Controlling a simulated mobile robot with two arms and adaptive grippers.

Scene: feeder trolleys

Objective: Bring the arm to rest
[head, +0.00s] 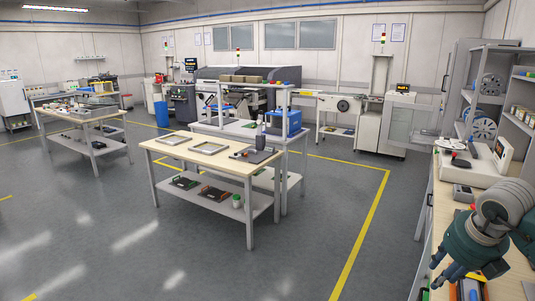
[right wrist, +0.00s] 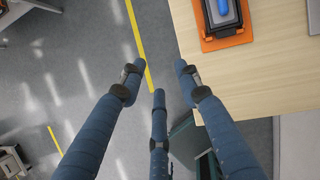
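My right gripper (head: 441,275) is at the lower right of the head view, over the left edge of the wooden-topped bench (head: 515,270). In the right wrist view its three blue fingers (right wrist: 157,76) are spread apart with nothing between them. Grey floor and the bench edge (right wrist: 185,30) lie below them. My right arm comes in from the right edge of the head view. My left arm and gripper are not in view.
An orange tray (right wrist: 205,42) with a dark box and a blue item lies on the bench near the fingers. A white device (head: 490,165) stands farther back on the bench. A worktable (head: 160,147) stands mid-room. The floor between is clear.

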